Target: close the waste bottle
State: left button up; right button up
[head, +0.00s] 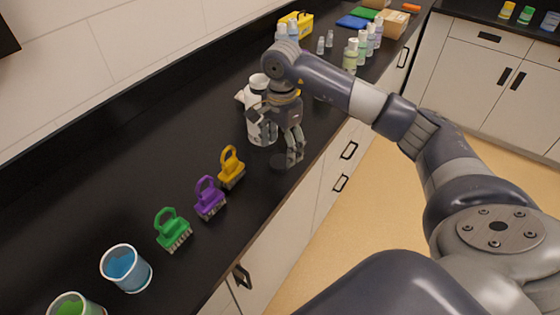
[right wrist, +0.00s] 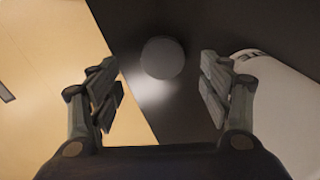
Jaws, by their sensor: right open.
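A white bottle (head: 262,131), which looks like the waste bottle, stands on the black counter, partly hidden behind my right gripper. Its white side also shows at the right of the right wrist view (right wrist: 285,105). A dark round disc (right wrist: 162,58), perhaps its cap, lies on the counter near the front edge. It also shows in the head view (head: 279,162). My right gripper (head: 282,146) points down beside the bottle, above the disc. Its fingers are spread and empty, with the disc between them in the right wrist view (right wrist: 160,82). My left gripper is not in view.
Yellow (head: 231,168), purple (head: 209,198) and green (head: 172,230) brushes stand along the counter towards the near end. A cup with blue contents (head: 126,268) and one with green contents (head: 76,305) are nearest. Several small bottles (head: 351,56) and a yellow box (head: 296,24) stand farther back.

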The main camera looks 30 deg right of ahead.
aim_at(280, 161)
jog(key=f, duration=0.2)
jog(key=f+p, duration=0.1)
jog(key=shift+w+f, duration=0.2)
jog(key=shift+f, duration=0.55)
jog(key=c, duration=0.7)
